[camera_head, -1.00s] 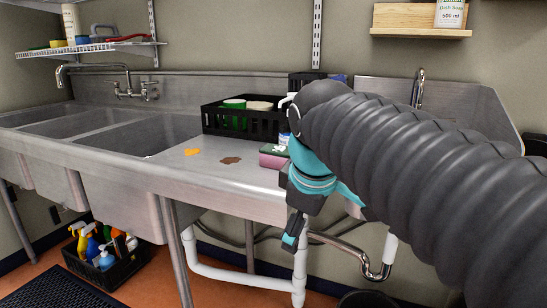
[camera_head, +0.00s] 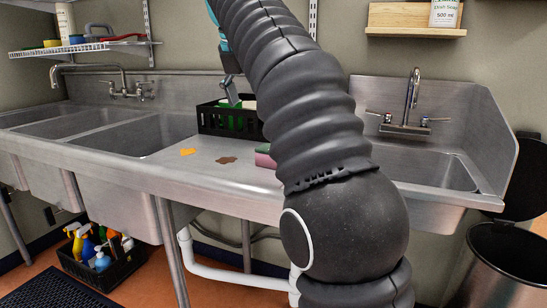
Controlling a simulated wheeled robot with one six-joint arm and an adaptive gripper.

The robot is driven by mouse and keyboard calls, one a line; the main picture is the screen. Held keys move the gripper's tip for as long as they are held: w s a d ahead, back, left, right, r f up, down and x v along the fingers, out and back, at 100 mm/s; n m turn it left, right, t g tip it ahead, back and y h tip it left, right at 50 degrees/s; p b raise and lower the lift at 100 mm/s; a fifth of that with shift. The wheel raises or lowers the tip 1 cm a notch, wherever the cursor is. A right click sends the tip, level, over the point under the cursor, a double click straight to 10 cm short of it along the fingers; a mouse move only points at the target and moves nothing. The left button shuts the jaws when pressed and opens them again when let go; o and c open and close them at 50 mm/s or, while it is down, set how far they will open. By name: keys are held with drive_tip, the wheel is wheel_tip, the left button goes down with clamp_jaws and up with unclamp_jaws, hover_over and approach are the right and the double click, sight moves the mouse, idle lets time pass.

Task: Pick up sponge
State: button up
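A pink sponge with a green layer (camera_head: 264,159) lies on the steel counter (camera_head: 205,178), near its front edge. My arm hides the sponge's right part. My gripper (camera_head: 232,93) is raised above and behind the sponge, in front of the black crate (camera_head: 215,121). Only one finger and a bit of teal housing show beside my arm. The rest of it is hidden, so I cannot tell whether it is open or shut. The visible finger is well apart from the sponge.
An orange patch (camera_head: 188,152) and a brown patch (camera_head: 227,160) mark the counter left of the sponge. Sink basins lie to the left, and another sink (camera_head: 430,168) with a faucet (camera_head: 410,100) is at right. A bin (camera_head: 505,265) stands below right.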

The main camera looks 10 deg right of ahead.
drive_tip(key=b+x, duration=0.2)
drive_tip(key=x, duration=0.6)
drive_tip(key=shift+d+f, duration=0.1)
drive_tip(key=shift+d+b+x, duration=0.1)
drive_tip(key=shift+b+x, duration=0.4)
drive_tip(key=shift+x, duration=0.85)
drive_tip(key=shift+d+b+x, duration=0.15)
drive_tip(key=shift+b+x, duration=0.3)
drive_tip(key=shift+x, duration=0.9)
drive_tip(key=shift+w, duration=0.1)
drive_tip(key=c, duration=0.5)
